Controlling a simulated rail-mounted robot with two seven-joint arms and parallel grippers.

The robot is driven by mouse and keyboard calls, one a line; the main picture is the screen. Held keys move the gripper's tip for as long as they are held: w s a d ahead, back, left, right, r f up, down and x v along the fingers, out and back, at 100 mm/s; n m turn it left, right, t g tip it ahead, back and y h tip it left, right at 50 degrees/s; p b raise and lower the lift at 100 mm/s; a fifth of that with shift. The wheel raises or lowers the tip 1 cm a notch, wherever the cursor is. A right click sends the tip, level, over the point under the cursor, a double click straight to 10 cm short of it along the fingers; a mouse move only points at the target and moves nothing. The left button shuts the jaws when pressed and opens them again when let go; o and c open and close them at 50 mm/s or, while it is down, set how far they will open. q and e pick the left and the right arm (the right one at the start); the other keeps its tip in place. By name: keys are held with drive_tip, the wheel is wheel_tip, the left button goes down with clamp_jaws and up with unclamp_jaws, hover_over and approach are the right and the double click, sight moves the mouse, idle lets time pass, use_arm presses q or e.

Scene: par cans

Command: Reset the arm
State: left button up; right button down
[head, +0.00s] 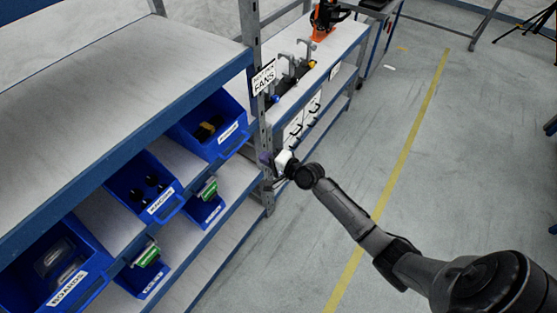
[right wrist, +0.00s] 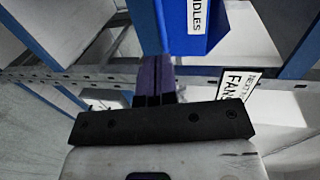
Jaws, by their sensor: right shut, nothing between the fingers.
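My right arm reaches in from the lower right in the head view. My right gripper (head: 267,158) is at the rack's upright post, just below the FANS sign. In the right wrist view its purple fingers (right wrist: 155,80) are together with nothing between them. They point toward the rack, below a blue bin (right wrist: 188,30) whose label ends in "DLES". I cannot tell whether the fingertips touch the rack. My left gripper does not show in either view.
The rack holds blue bins, including one with dark parts (head: 214,128), a knobs bin (head: 145,186) and a boards bin (head: 55,265). The FANS sign (head: 264,78) hangs on the post. A workbench (head: 335,45) stands beyond. The floor (head: 450,150) right of the rack is open.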

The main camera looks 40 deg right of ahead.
drive_tip(key=shift+v, duration=2.25)
drive_tip(key=s+a+f+n+g+h, duration=0.15)
drive_tip(key=s+a+n+g, duration=0.35)
drive_tip(key=s, duration=0.6)
drive_tip(key=s+a+f+n+g+h, duration=0.1)
drive_tip(key=s+a+f+n+g, duration=0.2)
drive_tip(key=s+n, duration=0.55)
drive_tip(key=s+a+n+g+h, duration=0.1)
drive_tip(key=s+a+n+g, duration=0.4)
drive_tip(key=s, duration=0.7)
wheel_tip(320, 180, up, 18)
drive_tip(key=m+t+p, duration=0.1)
drive_tip(key=p, duration=1.8)
drive_tip(key=shift+a, duration=0.35)
